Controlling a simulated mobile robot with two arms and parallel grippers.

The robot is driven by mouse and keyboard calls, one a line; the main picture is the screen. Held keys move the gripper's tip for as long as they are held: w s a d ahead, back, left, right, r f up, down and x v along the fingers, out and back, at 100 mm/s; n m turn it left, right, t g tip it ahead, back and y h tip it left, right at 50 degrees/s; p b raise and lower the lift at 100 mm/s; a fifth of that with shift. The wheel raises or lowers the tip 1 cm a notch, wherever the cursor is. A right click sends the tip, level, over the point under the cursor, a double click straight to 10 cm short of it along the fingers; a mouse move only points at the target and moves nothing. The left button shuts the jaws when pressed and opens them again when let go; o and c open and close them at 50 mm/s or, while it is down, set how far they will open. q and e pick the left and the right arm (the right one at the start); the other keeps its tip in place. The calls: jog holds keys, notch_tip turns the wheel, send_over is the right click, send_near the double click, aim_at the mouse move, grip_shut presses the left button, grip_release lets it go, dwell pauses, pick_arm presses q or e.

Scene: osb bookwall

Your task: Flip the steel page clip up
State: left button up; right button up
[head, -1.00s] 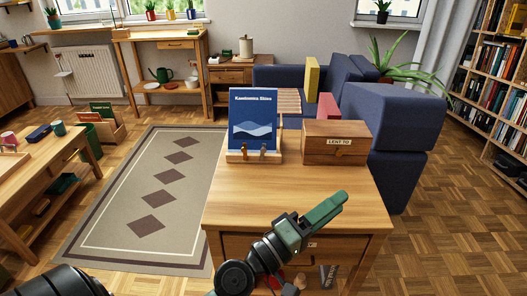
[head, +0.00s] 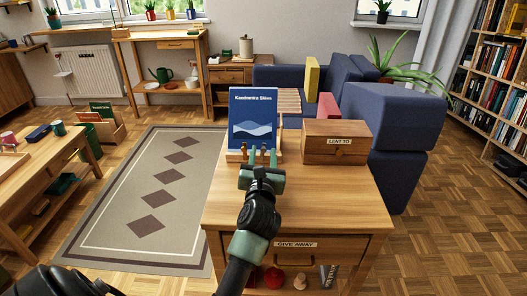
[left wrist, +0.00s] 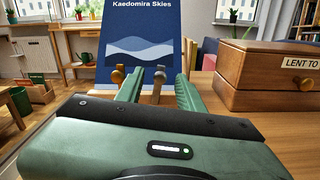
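The blue book "Kaedomira Skies" (head: 253,115) stands on a wooden stand (head: 233,157) on the desk. The steel page clip (left wrist: 159,79) stands upright at the book's lower edge, with a round knob on top. A brass-coloured clip (left wrist: 117,76) stands to its left. My left gripper (head: 263,157) is open and empty, pointing at the stand. In the left wrist view its fingers (left wrist: 158,90) appear on either side of the steel clip; the left finger lies between the two clips. I cannot tell whether they touch it. My right gripper is not in view.
A wooden box labelled "LENT TO" (head: 335,143) stands right of the stand. The desk top (head: 335,200) is bare at the front right. A drawer labelled "GIVE AWAY" (head: 325,252) is below. A blue sofa (head: 405,120) is behind.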

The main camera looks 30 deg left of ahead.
pick_arm(q)
jog(key=shift+x, duration=1.1)
grip_shut()
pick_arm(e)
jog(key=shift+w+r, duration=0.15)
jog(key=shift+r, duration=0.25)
pick_arm(q)
jog(key=shift+s+a+n+p, duration=0.25)
jog(key=shift+n+p, duration=0.6)
jog(key=shift+n, duration=0.15)
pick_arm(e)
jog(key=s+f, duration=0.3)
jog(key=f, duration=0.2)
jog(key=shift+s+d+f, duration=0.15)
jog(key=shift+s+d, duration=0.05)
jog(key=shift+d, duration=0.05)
pick_arm(q)
grip_release()
